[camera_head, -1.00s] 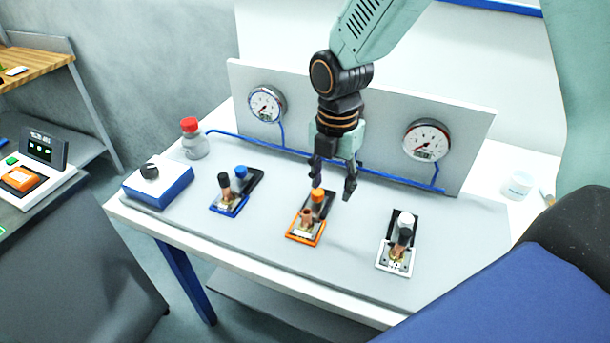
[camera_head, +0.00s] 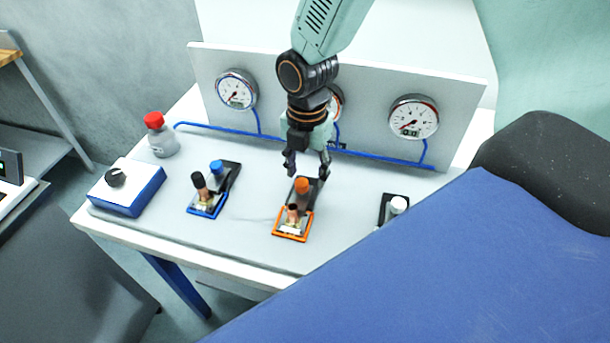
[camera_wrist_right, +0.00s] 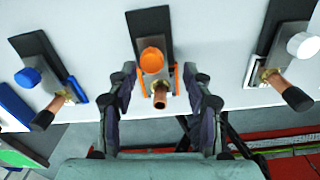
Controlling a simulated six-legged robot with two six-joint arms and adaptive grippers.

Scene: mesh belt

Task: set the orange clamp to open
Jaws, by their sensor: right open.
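The orange clamp (camera_head: 293,222) sits on the table, with an orange-capped knob (camera_head: 302,186) toward the back and a copper-coloured post (camera_head: 292,212) nearer the front. In the right wrist view the orange cap (camera_wrist_right: 151,61) and copper post (camera_wrist_right: 160,97) lie between the fingers. My right gripper (camera_head: 307,172) is open and empty, pointing down just behind and above the orange cap. In the right wrist view its two fingers (camera_wrist_right: 160,105) stand apart on either side of the clamp. Contact cannot be told. My left gripper is not in view.
A blue clamp (camera_head: 209,198) stands left and a white-knobbed clamp (camera_head: 396,206) right, partly hidden by a blue surface. A blue box with a black dial (camera_head: 130,188) and a red-capped bottle (camera_head: 159,135) stand further left. A gauge panel (camera_head: 360,140) rises behind.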

